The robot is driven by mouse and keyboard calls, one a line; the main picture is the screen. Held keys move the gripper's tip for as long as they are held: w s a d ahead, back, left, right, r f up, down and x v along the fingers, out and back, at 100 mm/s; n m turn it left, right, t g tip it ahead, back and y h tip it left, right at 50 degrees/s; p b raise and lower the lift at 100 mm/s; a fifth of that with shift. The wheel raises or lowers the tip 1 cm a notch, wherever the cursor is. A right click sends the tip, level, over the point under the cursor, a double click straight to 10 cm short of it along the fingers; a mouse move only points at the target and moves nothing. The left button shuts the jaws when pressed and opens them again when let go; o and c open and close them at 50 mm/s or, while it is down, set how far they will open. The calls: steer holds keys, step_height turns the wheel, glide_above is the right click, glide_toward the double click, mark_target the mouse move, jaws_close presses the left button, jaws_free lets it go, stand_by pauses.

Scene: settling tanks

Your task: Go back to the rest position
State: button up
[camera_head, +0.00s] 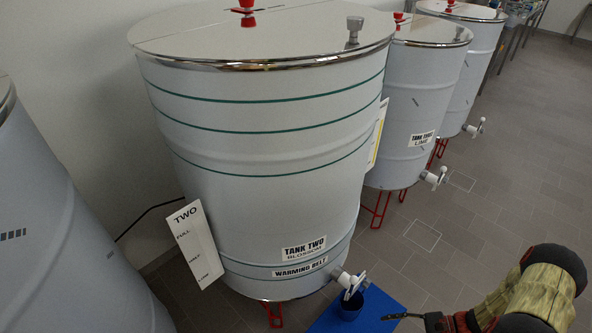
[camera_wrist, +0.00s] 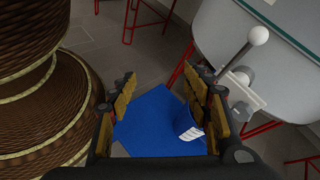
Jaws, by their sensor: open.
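My gripper (camera_wrist: 160,80) is open with nothing between its fingers. In the wrist view it points down towards a blue mat (camera_wrist: 150,120) on the floor. A blue cup (camera_wrist: 187,124) with a white label stands on the mat, partly behind the right finger. In the head view, my gripper (camera_head: 408,317) is at the lower right, partly cut off by the frame edge. It is to the right of the cup (camera_head: 350,306), which stands below the white tap (camera_head: 350,283) of tank two (camera_head: 265,200). I see no contact between gripper and cup.
The tap's ball-ended lever (camera_wrist: 258,37) is close to my right finger in the wrist view. Tank three (camera_head: 415,105) and another tank stand behind on red legs, their taps projecting right. A level board (camera_head: 195,243) is on tank two's left. Tiled floor (camera_head: 500,180) lies open at right.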

step_height(320, 180, up, 33)
steer(key=s+a+n+g+h+p, duration=0.2)
steer(key=n+g+h+p, duration=0.15)
steer(key=n+h, duration=0.55)
steer(key=s+a+r+n+t+h+p, duration=0.1)
steer(key=a+r, duration=0.3)
steer(key=r, duration=0.4)
steer(key=s+a+r+n+t+h+p, duration=0.1)
steer(key=s+a+r+n+t, duration=0.1)
steer(key=r, duration=0.6)
steer(key=s+a+r+n+t+h, duration=0.2)
steer(key=a+r+n+t, duration=0.1)
steer(key=r, duration=0.5)
steer(key=a+t, duration=0.1)
steer(key=a, duration=0.1)
steer(key=shift+s+a+r+p, duration=0.15)
steer(key=shift+a+p, duration=0.2)
steer(key=shift+p, duration=0.05)
